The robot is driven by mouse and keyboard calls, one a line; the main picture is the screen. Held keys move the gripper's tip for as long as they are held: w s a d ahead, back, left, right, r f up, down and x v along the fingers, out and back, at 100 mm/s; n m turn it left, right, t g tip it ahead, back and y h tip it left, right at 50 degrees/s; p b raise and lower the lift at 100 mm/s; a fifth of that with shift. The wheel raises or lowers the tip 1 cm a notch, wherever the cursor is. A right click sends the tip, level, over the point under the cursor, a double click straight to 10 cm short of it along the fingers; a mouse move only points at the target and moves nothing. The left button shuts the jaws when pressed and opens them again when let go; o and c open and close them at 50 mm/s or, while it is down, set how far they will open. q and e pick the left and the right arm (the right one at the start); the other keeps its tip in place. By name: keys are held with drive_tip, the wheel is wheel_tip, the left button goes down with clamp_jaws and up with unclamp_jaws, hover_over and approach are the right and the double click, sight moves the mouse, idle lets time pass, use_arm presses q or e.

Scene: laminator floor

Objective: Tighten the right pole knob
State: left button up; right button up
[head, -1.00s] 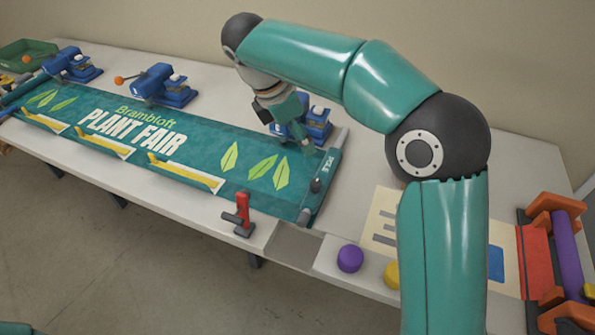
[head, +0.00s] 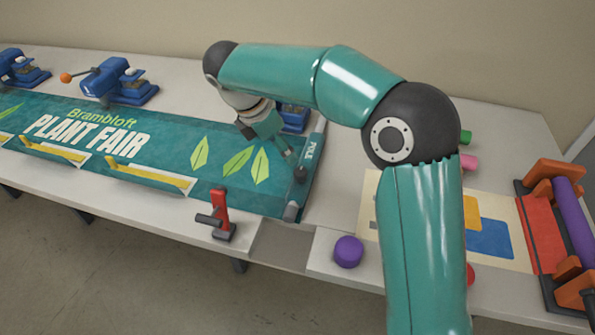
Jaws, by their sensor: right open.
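A teal banner reading "Brambloft PLANT FAIR" (head: 180,165) lies flat on the long table. The right pole (head: 311,157), labelled "POLE", runs along the banner's right end. A small dark knob (head: 300,174) stands on this pole. My right gripper (head: 289,156) points down just above and behind the knob, with its fingertips close to it. It is open, with nothing seen between the fingers. Whether a finger touches the knob I cannot tell. My left gripper is not in view.
A red clamp (head: 221,213) stands at the front table edge. Blue presses (head: 119,82) line the back, one partly behind my right gripper. A purple knob-like piece (head: 348,251) sits at the front right. An orange-framed roller unit (head: 567,230) stands far right.

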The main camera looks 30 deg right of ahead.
sight(299, 171)
drive_tip(key=x, duration=1)
drive_tip(key=shift+f, duration=0.2)
clamp_jaws()
